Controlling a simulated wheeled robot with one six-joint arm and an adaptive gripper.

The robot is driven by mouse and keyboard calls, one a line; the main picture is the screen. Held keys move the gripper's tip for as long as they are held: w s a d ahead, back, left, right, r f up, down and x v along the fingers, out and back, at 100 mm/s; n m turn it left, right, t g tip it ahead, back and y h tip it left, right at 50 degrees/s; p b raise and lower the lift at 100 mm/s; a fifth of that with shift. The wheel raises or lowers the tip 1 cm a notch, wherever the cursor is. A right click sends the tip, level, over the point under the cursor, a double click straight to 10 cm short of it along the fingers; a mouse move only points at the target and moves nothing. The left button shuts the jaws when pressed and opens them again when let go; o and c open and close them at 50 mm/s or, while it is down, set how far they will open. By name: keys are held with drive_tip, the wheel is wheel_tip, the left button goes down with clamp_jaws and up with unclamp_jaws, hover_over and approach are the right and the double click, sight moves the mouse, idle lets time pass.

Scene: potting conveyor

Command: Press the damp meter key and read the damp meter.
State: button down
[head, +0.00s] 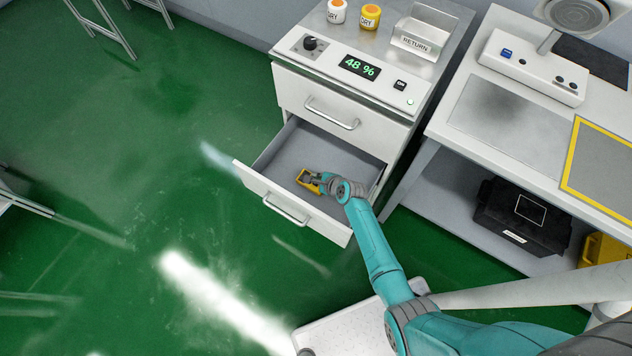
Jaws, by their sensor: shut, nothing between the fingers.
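A small yellow thing with a dark middle (307,179), perhaps the damp meter, lies in the open lower drawer (283,162). Its key and any reading on it are too small to make out. My gripper (318,182) is shut and reaches into the drawer from the right, right at the yellow thing and partly covering it. I cannot tell if the fingertips touch it.
The upper drawer (335,110) is shut. A black knob (310,43), two jars (370,16) and a RETURN tray (421,38) are on the cabinet. A bench (455,125) at right holds a white console (530,66); a black case (520,215) sits beneath.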

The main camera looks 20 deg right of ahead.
drive_tip(key=shift+f, duration=0.7)
drive_tip(key=shift+f, duration=0.1)
idle(1.0)
drive_tip(key=shift+f, duration=0.3)
drive_tip(key=shift+f, duration=0.45)
idle(0.9)
drive_tip(key=shift+r, duration=0.85)
drive_tip(key=shift+r, duration=0.1)
drive_tip(key=shift+r, duration=2.45)
